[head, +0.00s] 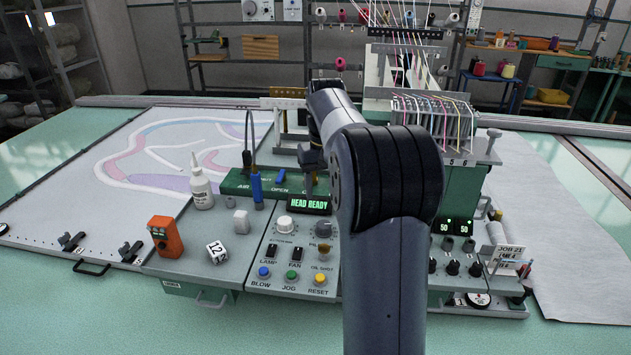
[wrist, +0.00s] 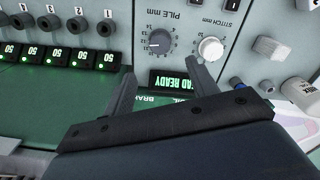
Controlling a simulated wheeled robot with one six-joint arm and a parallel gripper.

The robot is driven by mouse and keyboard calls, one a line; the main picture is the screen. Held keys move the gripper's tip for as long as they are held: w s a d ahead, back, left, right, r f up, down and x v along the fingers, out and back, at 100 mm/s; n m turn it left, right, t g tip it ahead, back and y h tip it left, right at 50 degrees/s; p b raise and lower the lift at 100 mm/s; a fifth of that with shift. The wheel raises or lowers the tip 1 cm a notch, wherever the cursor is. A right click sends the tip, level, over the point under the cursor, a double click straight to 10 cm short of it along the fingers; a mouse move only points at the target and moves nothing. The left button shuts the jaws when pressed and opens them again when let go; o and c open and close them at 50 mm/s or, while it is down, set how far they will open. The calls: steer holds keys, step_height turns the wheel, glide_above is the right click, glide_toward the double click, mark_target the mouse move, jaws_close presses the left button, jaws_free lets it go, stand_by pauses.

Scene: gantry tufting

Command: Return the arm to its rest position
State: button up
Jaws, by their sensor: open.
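My arm (head: 385,190) rises through the middle of the head view, bent at a dark elbow, and reaches over the control console. My gripper (wrist: 161,70) shows in the wrist view with its two grey fingers apart and nothing between them. Its fingers point at the console face near the lit HEAD READY display (wrist: 176,82), which they partly cover. The pile dial (wrist: 161,41) and stitch dial (wrist: 210,48) are just beyond the fingertips. The HEAD READY display (head: 309,204) shows there left of the arm.
Threads and a tufting head (head: 437,110) stand behind the arm. A job card (head: 506,255) stands at right. Patterned cloth (head: 120,165) lies left.

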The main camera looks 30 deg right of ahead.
mark_target(324, 224)
step_height(324, 224, down, 11)
steer(key=shift+r+p, duration=0.1)
steer(key=shift+p, duration=0.35)
stand_by(0.5)
